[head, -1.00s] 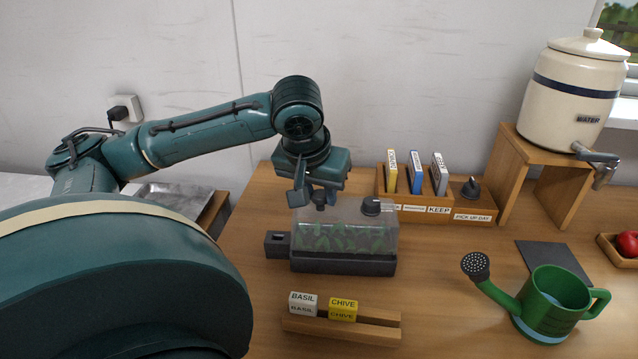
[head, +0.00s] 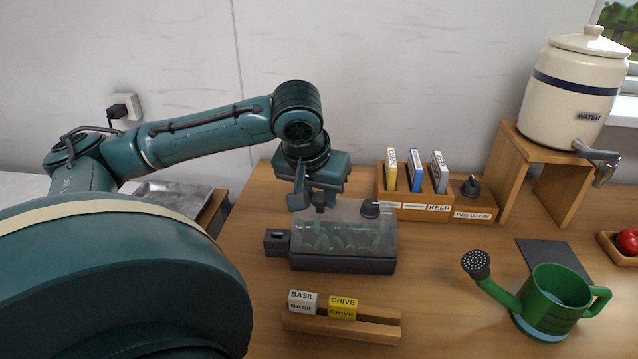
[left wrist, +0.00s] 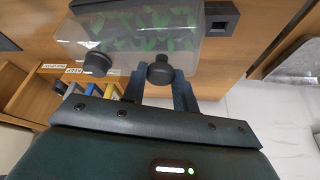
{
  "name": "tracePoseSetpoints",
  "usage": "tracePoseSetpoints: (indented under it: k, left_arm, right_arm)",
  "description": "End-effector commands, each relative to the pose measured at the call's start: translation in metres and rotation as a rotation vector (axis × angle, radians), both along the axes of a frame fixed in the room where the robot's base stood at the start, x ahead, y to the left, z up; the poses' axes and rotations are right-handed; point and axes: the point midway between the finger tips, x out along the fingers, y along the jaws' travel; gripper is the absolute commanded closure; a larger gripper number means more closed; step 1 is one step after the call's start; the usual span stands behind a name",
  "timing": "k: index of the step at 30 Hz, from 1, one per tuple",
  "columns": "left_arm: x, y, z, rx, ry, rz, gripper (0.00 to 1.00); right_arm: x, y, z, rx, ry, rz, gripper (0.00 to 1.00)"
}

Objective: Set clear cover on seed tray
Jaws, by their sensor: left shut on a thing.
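The clear cover (head: 345,215) is a see-through box with two dark knobs on top. It sits over the black seed tray (head: 343,264), with green seedlings showing through its walls. Whether its rim is fully seated all round I cannot tell. My left gripper (head: 316,201) is above the cover's left end, shut on the left dark knob (left wrist: 160,71). The other knob (head: 370,208) stands free at the right end. In the left wrist view the cover (left wrist: 200,45) lies just beyond the fingers. My right gripper is not in view.
A wooden rack with BASIL and CHIVE blocks (head: 342,326) stands in front of the tray. Behind is a packet holder (head: 415,207). A green watering can (head: 552,300) and a water crock (head: 568,90) on a wooden stand are at right. Table between tray and can is clear.

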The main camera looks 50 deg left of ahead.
Motion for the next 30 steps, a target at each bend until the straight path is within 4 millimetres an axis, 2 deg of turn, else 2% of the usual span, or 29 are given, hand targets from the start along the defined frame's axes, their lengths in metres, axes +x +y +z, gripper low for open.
tracePoseSetpoints:
  k: [11, 12, 20, 28, 30]
  left_arm:
    - [-0.0005, -0.0005, -0.0021, 0.000, -0.002, 0.000, 1.00]
    - [-0.0005, -0.0005, -0.0021, 0.000, -0.002, 0.000, 0.68]
    - [-0.0005, -0.0006, -0.0022, 0.000, -0.001, 0.000, 0.47]
    - [-0.0008, -0.0007, -0.0026, -0.001, 0.000, 0.000, 0.46]
    - [-0.0020, -0.0013, 0.0026, 0.000, -0.001, 0.000, 0.46]
  right_arm:
    - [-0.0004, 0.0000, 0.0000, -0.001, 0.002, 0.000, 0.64]
    - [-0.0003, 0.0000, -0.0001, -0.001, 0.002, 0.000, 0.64]
    - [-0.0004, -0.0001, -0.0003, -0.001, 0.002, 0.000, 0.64]
    - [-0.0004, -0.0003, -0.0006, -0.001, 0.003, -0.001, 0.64]
    - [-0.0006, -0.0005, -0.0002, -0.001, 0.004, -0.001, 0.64]
